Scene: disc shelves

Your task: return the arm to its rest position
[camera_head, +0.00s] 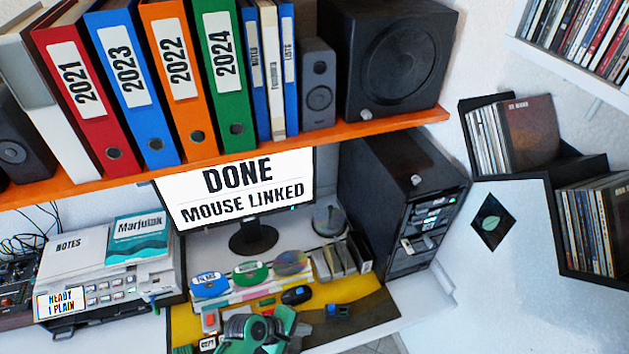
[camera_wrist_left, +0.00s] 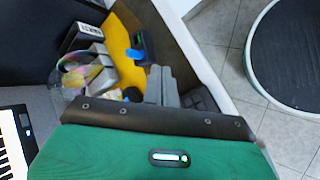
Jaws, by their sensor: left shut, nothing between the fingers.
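My left gripper (camera_head: 262,330), green and grey, is at the bottom middle of the head view, over the front of the desk. In the left wrist view its grey fingers (camera_wrist_left: 160,84) are together with nothing held between them. Behind it in the head view lie a black mouse (camera_head: 296,295) on a yellow mat (camera_head: 355,292) and a small dark item with blue (camera_head: 338,311). My right gripper is in neither view.
An orange shelf (camera_head: 400,124) with binders and speakers overhangs the desk. A monitor (camera_head: 240,190) reads "DONE MOUSE LINKED". A black computer tower (camera_head: 385,200) stands right of it, a printer (camera_head: 100,290) left. A round dark-topped stool (camera_wrist_left: 293,55) stands on the floor.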

